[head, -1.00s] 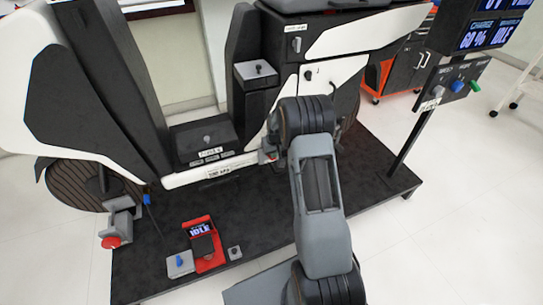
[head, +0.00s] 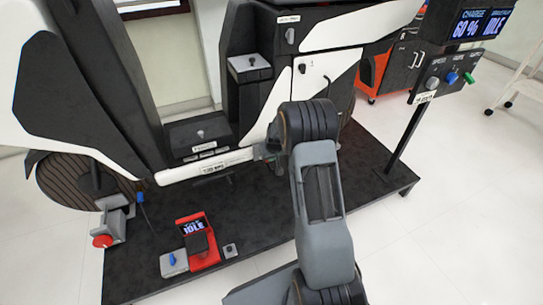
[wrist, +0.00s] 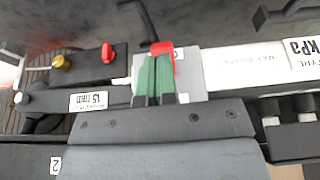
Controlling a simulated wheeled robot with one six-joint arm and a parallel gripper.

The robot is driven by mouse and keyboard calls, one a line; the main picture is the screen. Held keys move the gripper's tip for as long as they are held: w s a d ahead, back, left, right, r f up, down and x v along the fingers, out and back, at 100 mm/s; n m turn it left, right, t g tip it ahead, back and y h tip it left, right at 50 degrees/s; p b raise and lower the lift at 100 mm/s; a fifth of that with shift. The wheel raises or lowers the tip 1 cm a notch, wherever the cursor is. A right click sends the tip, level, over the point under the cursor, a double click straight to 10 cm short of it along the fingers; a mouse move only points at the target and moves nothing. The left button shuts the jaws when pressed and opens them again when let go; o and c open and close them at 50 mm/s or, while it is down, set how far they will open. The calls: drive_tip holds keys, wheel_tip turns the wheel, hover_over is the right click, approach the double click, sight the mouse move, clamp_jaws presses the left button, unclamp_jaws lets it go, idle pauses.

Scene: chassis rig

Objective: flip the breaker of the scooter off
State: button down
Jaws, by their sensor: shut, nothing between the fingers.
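The scooter (head: 205,170), white and black, stands on a dark platform in the head view. In the wrist view my gripper (wrist: 155,78) has green fingers that are shut together with nothing between them. The fingers lie over a pale grey block (wrist: 188,68) with a red lever (wrist: 162,48) just beyond their tips. I take this lever to be the breaker; its on or off position is unclear. Whether the fingers touch it I cannot tell. In the head view my gripper (head: 264,152) is at the scooter's lower side, mostly hidden by my arm.
A black box with a red switch (wrist: 108,53) and a brass knob (wrist: 62,62) is left of the fingers in the wrist view. A red display stand (head: 199,243) sits on the platform (head: 150,270). A post with a switch panel (head: 450,78) stands right.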

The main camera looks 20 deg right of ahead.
drive_tip(key=shift+r, duration=0.15)
drive_tip(key=shift+r+p, duration=0.55)
drive_tip(key=shift+r, duration=0.1)
drive_tip(key=shift+r, duration=0.1)
drive_tip(key=s+r+p, duration=0.4)
drive_tip(key=s+r, duration=0.5)
drive_tip(key=s, duration=0.1)
drive_tip(key=shift+p, duration=0.3)
drive_tip(key=shift+a, duration=0.1)
